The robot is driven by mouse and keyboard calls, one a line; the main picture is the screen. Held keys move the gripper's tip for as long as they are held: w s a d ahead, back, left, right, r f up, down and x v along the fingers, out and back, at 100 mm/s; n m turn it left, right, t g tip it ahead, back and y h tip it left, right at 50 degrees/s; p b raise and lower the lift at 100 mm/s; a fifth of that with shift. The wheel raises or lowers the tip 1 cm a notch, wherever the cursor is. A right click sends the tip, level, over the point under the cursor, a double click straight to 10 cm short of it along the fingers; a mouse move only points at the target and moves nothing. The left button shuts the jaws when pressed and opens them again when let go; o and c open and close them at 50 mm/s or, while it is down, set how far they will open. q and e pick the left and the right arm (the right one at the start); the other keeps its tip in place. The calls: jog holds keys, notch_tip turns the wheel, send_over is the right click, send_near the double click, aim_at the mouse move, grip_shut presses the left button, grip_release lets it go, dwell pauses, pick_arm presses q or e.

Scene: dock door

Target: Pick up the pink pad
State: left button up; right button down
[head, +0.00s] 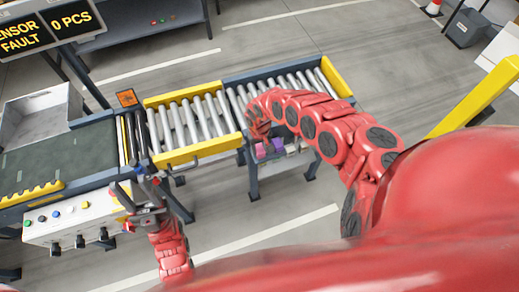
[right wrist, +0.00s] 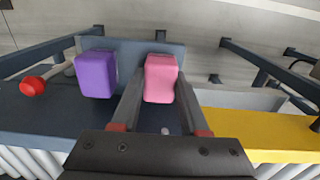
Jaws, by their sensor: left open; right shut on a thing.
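The pink pad (right wrist: 160,78) is between the two fingers of my right gripper (right wrist: 160,88) in the right wrist view, and the fingers are shut on it. In the head view, my right gripper (head: 262,134) is at the near side of the roller conveyor, and a small part of the pink pad (head: 278,143) shows below it. My left gripper (head: 143,190) is open and empty, beside the control box at the lower left. The pad's underside is hidden in the wrist view.
A purple pad (right wrist: 96,74) stands left of the pink pad, close to the left finger. A red knob (right wrist: 33,86) is further left. The roller conveyor (head: 190,122) has yellow side rails. A control box (head: 75,222) with buttons is at the lower left.

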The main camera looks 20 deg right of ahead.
aim_at(260, 146)
jog(key=shift+d+r, duration=0.1)
jog(key=shift+r, duration=0.7)
jog(key=shift+s+a+r+b, duration=0.1)
jog(key=shift+s+r+b, duration=0.1)
jog(key=shift+r, duration=0.35)
jog(key=shift+s+a+r+b, duration=0.1)
jog(key=shift+s+r, duration=0.1)
jog(key=shift+r, duration=0.3)
jog(key=s+a+p, duration=0.3)
jog(key=s+p, duration=0.2)
jog(key=s, duration=0.2)
jog(key=s+a+r+p, duration=0.1)
jog(key=s+a+p, duration=0.2)
jog(key=s+p, duration=0.2)
jog(key=shift+s+r, duration=0.15)
jog(key=shift+s, duration=0.85)
